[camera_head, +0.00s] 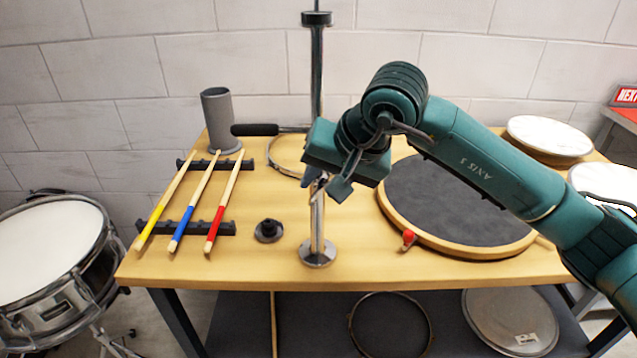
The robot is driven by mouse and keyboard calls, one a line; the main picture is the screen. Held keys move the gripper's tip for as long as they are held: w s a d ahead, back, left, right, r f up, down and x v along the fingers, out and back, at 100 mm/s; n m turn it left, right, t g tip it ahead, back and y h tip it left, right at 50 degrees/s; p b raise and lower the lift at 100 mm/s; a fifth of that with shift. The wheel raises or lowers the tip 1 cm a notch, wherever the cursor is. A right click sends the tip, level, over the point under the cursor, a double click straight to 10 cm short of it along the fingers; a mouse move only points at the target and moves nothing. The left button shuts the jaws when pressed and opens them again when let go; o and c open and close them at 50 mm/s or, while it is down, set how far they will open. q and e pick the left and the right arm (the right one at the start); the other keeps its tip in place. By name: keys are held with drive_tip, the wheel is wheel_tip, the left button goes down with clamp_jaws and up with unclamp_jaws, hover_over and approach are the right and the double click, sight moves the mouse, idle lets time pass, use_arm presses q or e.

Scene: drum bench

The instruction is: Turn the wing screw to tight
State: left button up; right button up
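My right gripper (326,187) is at the collar where the two tubes meet, pointing down and to the left. Its body and fingers cover most of the collar. A small part (312,179) shows beside the fingers at the collar; I cannot tell whether it is the wing screw. The gap between the fingers is hidden, so I cannot tell whether they grip anything. My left gripper is not in view.
Three drumsticks (203,200) with yellow, blue and red ends lie on black racks at the left. A grey cup (218,120), a black knob (268,230) and a round practice pad (460,205) with a red knob (408,238) flank the stand. A snare drum (45,250) stands left of the bench (365,270).

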drive_tip(key=shift+x, duration=1.05)
clamp_jaws()
